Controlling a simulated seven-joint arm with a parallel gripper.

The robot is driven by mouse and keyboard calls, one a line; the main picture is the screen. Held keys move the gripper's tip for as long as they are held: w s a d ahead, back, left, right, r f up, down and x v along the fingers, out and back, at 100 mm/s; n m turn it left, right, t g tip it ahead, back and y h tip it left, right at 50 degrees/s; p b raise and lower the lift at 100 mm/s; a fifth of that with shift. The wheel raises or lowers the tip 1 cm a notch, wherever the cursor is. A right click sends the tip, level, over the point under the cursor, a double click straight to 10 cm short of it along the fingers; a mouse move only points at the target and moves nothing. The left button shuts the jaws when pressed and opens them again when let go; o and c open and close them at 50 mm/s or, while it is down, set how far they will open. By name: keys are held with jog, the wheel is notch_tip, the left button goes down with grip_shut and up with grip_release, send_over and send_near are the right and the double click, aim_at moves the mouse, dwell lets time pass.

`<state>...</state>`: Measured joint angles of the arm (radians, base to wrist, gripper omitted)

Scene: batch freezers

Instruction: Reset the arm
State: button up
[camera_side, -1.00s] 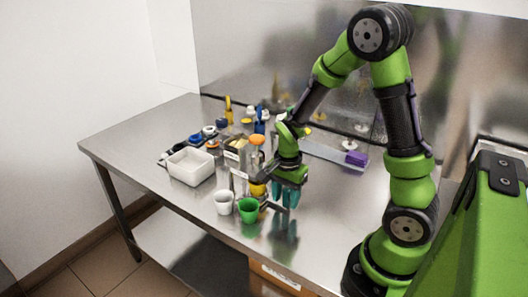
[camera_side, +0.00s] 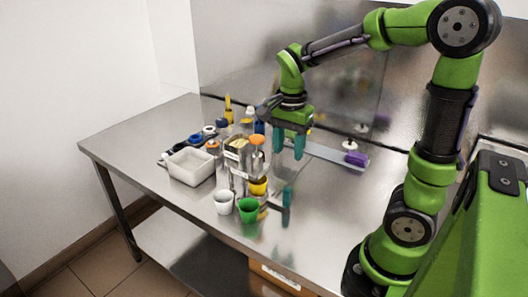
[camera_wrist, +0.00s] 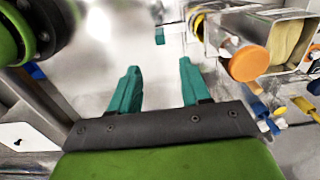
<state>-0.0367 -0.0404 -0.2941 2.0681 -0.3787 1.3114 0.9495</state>
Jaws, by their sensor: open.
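My gripper (camera_side: 288,146) is raised above the steel table (camera_side: 330,190), with its two teal fingers pointing down. The fingers are apart with nothing between them. In the wrist view the same teal fingers (camera_wrist: 155,88) are spread over bare, shiny metal. My arm reaches in from the right, its elbow high. A standing piece with a teal top (camera_side: 287,197) is on the table below the gripper.
A white cup (camera_side: 223,203) and a green cup (camera_side: 248,211) stand near the front edge. An orange-topped dispenser (camera_side: 257,142) stands left of my gripper. A white tray (camera_side: 190,168) lies further left. A purple block (camera_side: 356,159) is at the back right. The right front is clear.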

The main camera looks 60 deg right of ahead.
jog(key=shift+r, duration=0.55)
jog(key=s+a+r+n+t+y, duration=0.1)
jog(key=s+a+r+n+t, duration=0.1)
jog(key=a+n, duration=0.3)
jog(key=s+a+r+n+t+y, duration=0.1)
jog(key=s+a+r+n+t, duration=0.2)
jog(key=n, duration=0.6)
jog(key=s+a+t, duration=0.1)
jog(key=a+t, duration=0.1)
jog(key=a, duration=0.1)
jog(key=shift+a, duration=0.15)
dwell(0.4)
